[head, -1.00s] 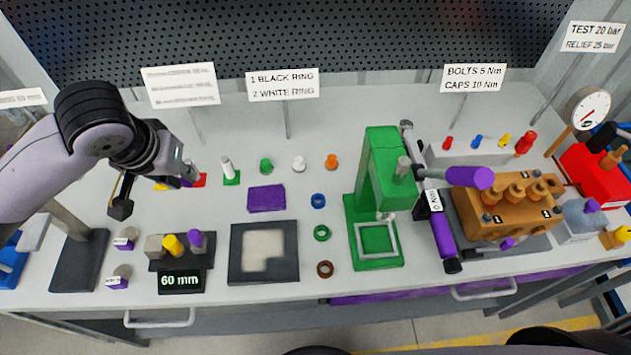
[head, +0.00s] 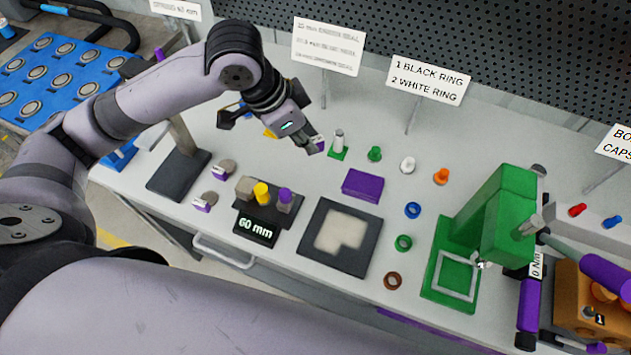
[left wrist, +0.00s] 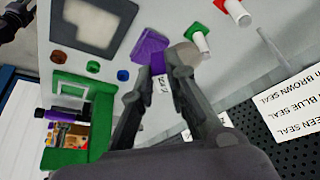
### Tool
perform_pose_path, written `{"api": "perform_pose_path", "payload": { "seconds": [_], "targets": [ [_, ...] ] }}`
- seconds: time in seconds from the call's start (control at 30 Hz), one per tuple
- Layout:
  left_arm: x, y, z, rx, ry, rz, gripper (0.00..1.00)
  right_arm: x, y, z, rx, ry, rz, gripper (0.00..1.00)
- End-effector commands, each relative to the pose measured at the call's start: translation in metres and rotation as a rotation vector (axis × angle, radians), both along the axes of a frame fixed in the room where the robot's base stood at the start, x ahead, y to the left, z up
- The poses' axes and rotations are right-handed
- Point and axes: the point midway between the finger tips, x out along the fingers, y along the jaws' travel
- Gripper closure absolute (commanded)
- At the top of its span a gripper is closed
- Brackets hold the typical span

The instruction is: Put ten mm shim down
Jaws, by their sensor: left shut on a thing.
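My left gripper (head: 315,143) is above the back of the bench, beside the green mat with a white bottle-like part (head: 338,142). The tag is too small to read. Two similar grey-and-purple tagged shims (head: 222,170) (head: 205,201) lie at the front left. My right gripper is out of view.
A purple pad (head: 362,185) lies in front of the left gripper. A green press (head: 495,215) stands right. Signs stand behind.

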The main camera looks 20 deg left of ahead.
Motion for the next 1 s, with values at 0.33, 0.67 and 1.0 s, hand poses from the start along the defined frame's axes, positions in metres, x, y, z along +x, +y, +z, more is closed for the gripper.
{"api": "perform_pose_path", "payload": {
  "seconds": [0.33,0.67,1.0],
  "targets": [
    [-0.001,0.000,-0.091,0.001,0.005,0.001,1.00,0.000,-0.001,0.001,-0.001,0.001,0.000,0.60],
    [-0.001,0.000,-0.128,0.001,0.003,0.001,1.00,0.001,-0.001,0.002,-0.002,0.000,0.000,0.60],
    [0.000,0.000,-0.157,-0.001,-0.002,-0.001,1.00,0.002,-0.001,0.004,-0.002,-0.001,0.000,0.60]
  ]
}}
